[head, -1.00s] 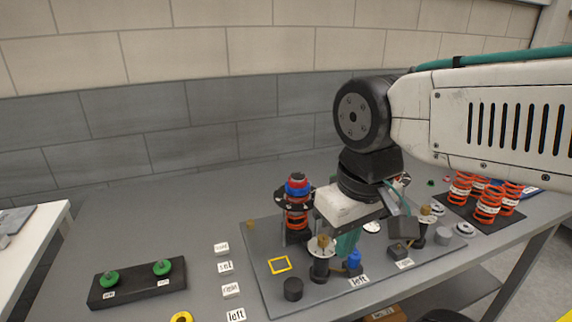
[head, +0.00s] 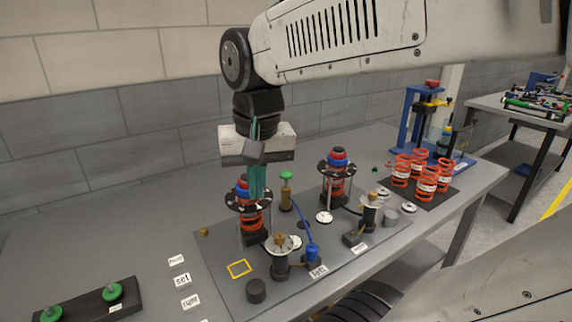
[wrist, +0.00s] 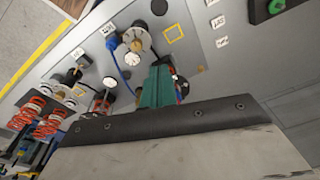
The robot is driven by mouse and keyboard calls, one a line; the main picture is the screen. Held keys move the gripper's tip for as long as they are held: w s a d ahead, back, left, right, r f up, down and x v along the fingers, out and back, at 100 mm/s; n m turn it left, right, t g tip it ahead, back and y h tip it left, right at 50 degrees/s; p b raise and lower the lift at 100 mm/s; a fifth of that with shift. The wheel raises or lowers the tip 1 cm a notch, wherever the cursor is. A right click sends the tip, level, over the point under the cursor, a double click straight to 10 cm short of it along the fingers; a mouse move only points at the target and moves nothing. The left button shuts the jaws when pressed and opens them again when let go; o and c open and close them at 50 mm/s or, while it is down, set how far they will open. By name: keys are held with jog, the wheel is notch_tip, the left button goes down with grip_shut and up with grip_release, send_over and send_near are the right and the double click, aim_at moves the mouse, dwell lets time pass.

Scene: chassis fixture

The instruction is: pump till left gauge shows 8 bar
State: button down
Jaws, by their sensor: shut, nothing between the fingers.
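My gripper (head: 257,194) is shut and empty, its teal fingers pointing down in front of the left spring unit (head: 247,219), partly hiding it. The fingers also show in the wrist view (wrist: 158,86). A brass pump-like cylinder with a green knob (head: 286,176) stands upright to the right of the fingers, apart from them. A blue hose (head: 301,219) runs from near it to a blue connector (head: 312,252) at the "left" label (head: 318,271). A white round dial (head: 295,242), probably the left gauge, is partly hidden behind a brass-topped post (head: 281,250); its reading is too small to tell.
The right spring unit (head: 337,178) and another white dial (head: 324,217) stand to the right. Orange springs (head: 426,184) sit on a dark mat. A black block with green knobs (head: 88,303) lies front left. The table behind the plate is mostly clear.

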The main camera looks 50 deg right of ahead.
jog(key=w+d+r+m, duration=0.3)
jog(key=w+d+m, duration=0.4)
jog(key=d, duration=0.1)
jog(key=r+m, duration=0.1)
jog(key=m, duration=0.7)
send_over(286, 173)
jog(key=s+a, duration=0.2)
jog(key=shift+d+r+h, duration=0.15)
jog(key=shift+d+h, duration=0.05)
jog(key=shift+h, duration=0.2)
jog(key=f, duration=0.4)
jog(key=w+d+f, duration=0.1)
jog(key=f, duration=0.9)
jog(key=shift+w+d, duration=0.15)
jog(key=shift+w, duration=0.15)
